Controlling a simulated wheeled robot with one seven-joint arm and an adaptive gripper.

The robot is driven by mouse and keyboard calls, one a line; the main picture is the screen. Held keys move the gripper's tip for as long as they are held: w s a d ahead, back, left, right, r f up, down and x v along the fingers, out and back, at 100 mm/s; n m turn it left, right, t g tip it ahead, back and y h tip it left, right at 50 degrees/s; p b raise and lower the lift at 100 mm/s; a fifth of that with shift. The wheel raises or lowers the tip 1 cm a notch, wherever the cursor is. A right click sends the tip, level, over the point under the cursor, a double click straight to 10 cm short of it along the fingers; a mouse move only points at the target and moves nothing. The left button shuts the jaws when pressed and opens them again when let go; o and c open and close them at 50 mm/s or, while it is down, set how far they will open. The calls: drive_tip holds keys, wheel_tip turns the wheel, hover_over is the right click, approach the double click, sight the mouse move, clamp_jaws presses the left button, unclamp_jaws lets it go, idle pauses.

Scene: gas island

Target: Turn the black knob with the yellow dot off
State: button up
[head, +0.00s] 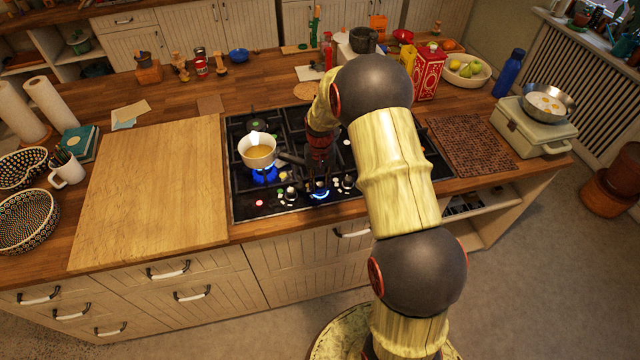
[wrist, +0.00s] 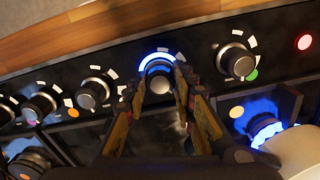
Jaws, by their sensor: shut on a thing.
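The black gas hob (head: 240,205) has a row of knobs along its front edge. My gripper (head: 320,178) points down at this row near the middle. In the wrist view my gripper (wrist: 160,74) is shut on a knob with a silver face (wrist: 157,63), one finger on each side. A bright blue ring glows around this knob, and the blue glow also shows in the head view. I cannot make out a yellow dot by it; the fingers cover part of the area. The neighbouring knob (wrist: 237,60) has a green dot, and another knob (wrist: 94,92) is on the other side.
A white pot (head: 257,151) with yellowish liquid stands over a blue flame left of my gripper. Its flame (wrist: 264,128) is close in the wrist view. A red light (wrist: 304,42) glows at the row's end. A wooden board (head: 150,190) lies left of the hob.

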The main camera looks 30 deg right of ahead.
drive_tip(key=shift+m, duration=0.3)
drive_tip(key=o, duration=0.9)
drive_tip(key=shift+r, duration=0.1)
wheel_tip(320, 180, up, 12)
drive_tip(key=shift+f, duration=0.1)
drive_tip(key=shift+o, duration=0.3)
